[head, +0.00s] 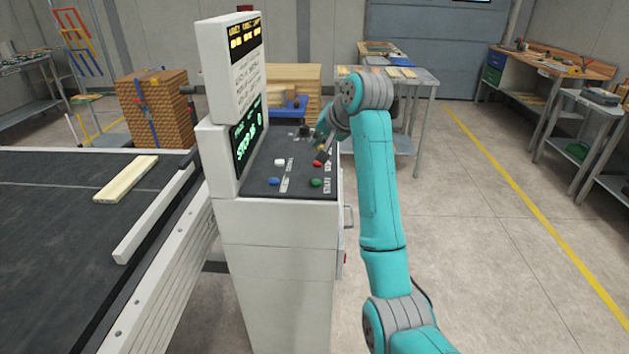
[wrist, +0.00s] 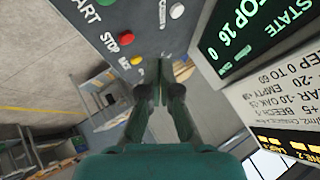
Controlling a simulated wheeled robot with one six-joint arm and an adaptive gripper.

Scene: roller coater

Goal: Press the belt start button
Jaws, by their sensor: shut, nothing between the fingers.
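The control panel (head: 255,186) slopes on top of a white cabinet. A green button (head: 316,182) sits at its near right, with a red button (head: 317,163) behind it. The red button also shows in the wrist view (wrist: 127,38), beside a STOP label. A START label (wrist: 86,11) is at the top left there; the green button is mostly out of that frame. My gripper (head: 321,157) is over the panel's right side, close to the red button in the head view. In the wrist view its fingers (wrist: 160,70) are together and empty. Contact with the panel cannot be told.
A white button (head: 279,162) and a blue button (head: 273,181) sit left on the panel. An upright display (head: 246,138) with green text borders the panel's left. Floor at right is clear.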

